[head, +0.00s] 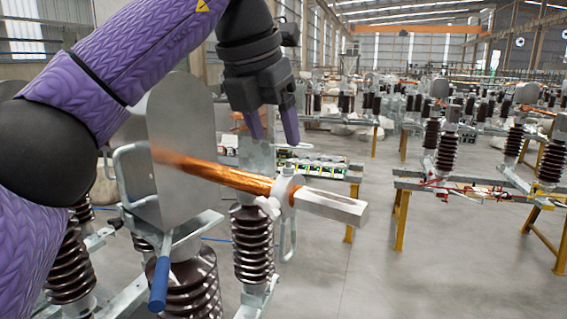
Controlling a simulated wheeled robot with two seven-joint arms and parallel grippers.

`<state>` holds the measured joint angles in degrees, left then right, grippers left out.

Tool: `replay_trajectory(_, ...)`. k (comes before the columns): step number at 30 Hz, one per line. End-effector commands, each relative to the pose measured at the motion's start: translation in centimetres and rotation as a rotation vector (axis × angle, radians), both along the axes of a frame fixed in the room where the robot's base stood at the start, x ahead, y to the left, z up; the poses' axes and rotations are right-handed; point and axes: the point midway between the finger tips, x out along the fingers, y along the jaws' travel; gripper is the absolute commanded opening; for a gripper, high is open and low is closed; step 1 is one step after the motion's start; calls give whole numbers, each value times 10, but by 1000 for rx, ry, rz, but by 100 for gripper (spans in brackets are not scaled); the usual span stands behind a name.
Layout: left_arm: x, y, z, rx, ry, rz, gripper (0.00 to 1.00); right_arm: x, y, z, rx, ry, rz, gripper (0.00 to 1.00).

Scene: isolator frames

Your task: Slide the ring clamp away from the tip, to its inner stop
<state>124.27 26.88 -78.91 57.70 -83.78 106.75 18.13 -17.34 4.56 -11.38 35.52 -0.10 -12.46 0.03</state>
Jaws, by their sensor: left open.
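A copper tube (222,174) runs from the grey plate at left toward the right and ends in a square silver tip (332,205). The pale ring clamp (272,204) sits around the tube where the copper meets the silver end. My left gripper (272,128) comes down from above with its two purple fingers apart and empty. In the picture it is above the tube, slightly left of the clamp; its exact depth is unclear. The inner stop cannot be made out. My right gripper is not in view.
A rounded grey plate (180,150) stands at the tube's left end. Brown ribbed insulators (252,245) stand below. A blue handle (159,285) hangs at lower left. Behind is a table with small parts (310,165). The floor at right front is clear.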

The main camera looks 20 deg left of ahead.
Motion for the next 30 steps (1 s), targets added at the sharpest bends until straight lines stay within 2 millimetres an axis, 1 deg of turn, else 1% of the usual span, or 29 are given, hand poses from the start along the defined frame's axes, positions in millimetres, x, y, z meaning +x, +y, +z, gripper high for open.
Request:
replay_trajectory(1, 5, -1, -14, 0, 4, 0, 68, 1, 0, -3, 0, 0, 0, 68)
replay_trajectory(3, 12, -3, -29, 1, 5, -2, 68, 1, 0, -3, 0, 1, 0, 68)
replay_trajectory(7, 20, -6, -49, -1, 4, -2, 68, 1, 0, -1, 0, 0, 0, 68)
replay_trajectory(9, 23, -7, -56, -2, 2, -3, 68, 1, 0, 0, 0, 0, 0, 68)
replay_trajectory(12, 25, -8, -61, -3, 1, -3, 68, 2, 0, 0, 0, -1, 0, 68)
replay_trajectory(18, 25, -8, -61, -3, 0, -3, 68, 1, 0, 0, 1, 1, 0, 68)
replay_trajectory(20, 25, -8, -61, -3, 0, -3, 55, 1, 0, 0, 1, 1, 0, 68)
replay_trajectory(21, 25, -8, -61, -4, 0, -4, 46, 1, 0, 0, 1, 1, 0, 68)
replay_trajectory(26, 25, -8, -61, -4, 0, -4, 13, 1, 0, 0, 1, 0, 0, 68)
replay_trajectory(27, 25, -8, -61, -4, 0, -4, 4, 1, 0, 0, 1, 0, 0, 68)
replay_trajectory(28, 25, -8, -61, -4, 0, -4, 0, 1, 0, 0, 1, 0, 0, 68)
replay_trajectory(30, 25, -8, -60, -4, 0, -4, 0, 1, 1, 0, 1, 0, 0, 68)
